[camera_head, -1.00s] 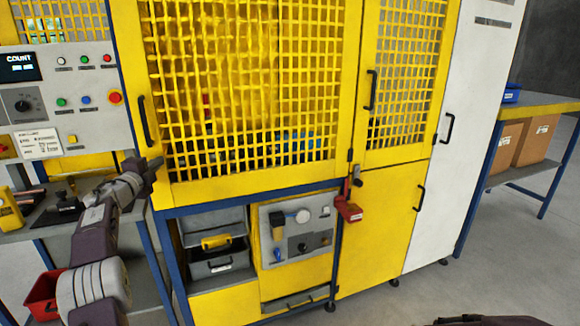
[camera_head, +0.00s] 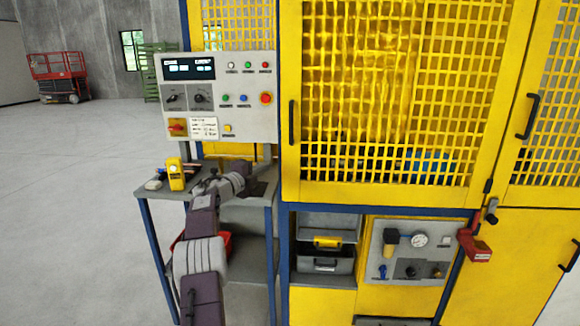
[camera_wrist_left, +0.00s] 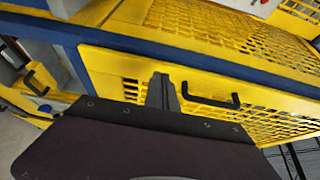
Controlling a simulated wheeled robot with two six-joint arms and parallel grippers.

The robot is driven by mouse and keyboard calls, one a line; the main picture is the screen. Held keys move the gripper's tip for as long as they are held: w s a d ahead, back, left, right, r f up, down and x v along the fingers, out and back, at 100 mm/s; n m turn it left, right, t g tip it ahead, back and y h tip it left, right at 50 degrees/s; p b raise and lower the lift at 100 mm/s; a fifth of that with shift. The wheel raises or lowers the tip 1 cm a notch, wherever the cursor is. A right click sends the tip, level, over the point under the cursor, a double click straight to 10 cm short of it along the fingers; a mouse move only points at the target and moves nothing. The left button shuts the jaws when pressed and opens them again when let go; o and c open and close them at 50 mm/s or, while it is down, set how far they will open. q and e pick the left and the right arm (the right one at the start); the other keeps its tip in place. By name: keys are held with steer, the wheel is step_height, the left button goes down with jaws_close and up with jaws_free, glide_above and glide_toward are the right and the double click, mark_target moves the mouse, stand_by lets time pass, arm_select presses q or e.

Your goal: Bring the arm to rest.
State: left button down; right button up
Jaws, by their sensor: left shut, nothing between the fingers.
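My left arm rises from the bottom of the head view, and its gripper (camera_head: 247,181) is shut and empty. In that picture it overlaps the small side table (camera_head: 150,188), left of the yellow cage door (camera_head: 400,195). In the left wrist view the closed fingers (camera_wrist_left: 161,88) stand in front of the yellow mesh panels, with a black handle (camera_wrist_left: 210,97) to their right. I cannot tell the exact gap to the cage, but no contact shows. My right gripper is in neither view now.
The grey control panel (camera_head: 220,100) stands above the side table. A yellow device (camera_head: 176,174) sits on that table and a red bin (camera_head: 226,243) is below. Open floor (camera_head: 75,200) lies to the left.

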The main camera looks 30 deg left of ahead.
arm_select(q)
steer(key=w+d+r+m+h+p, duration=0.1)
steer(key=w+d+r+h+p, duration=0.1)
steer(key=d+r, duration=0.45)
steer(key=w+d+r+m+h+p, duration=0.15)
steer(key=d+r, duration=0.25)
steer(key=d, duration=0.6)
steer(key=w+d+r+h+p, duration=0.1)
steer(key=d+r+h+p, duration=0.15)
steer(key=d+r, duration=0.45)
steer(key=s+d+f+n+y+p, duration=0.1)
steer(key=s+d+n+p, duration=0.15)
steer(key=d, duration=0.35)
steer(key=s+d+f+n+y+p, duration=0.1)
steer(key=d+f+n, duration=0.1)
steer(key=d+n, duration=0.3)
steer(key=s+d+f+n+g+y+p, duration=0.3)
steer(key=s+f+n+g, duration=0.4)
steer(key=s+f, duration=0.9)
steer(key=s+f+n+g, duration=0.3)
steer(key=s+f+g, duration=0.1)
steer(key=s+f, duration=0.4)
steer(key=s+f+n+g+b, duration=0.1)
steer(key=s+f+n+g, duration=0.2)
steer(key=s, duration=1)
step_height(320, 180, down, 6)
steer(key=g, duration=0.2)
steer(key=shift+r+g+y, duration=0.15)
steer(key=shift+g+y, duration=0.15)
steer(key=shift+y, duration=0.1)
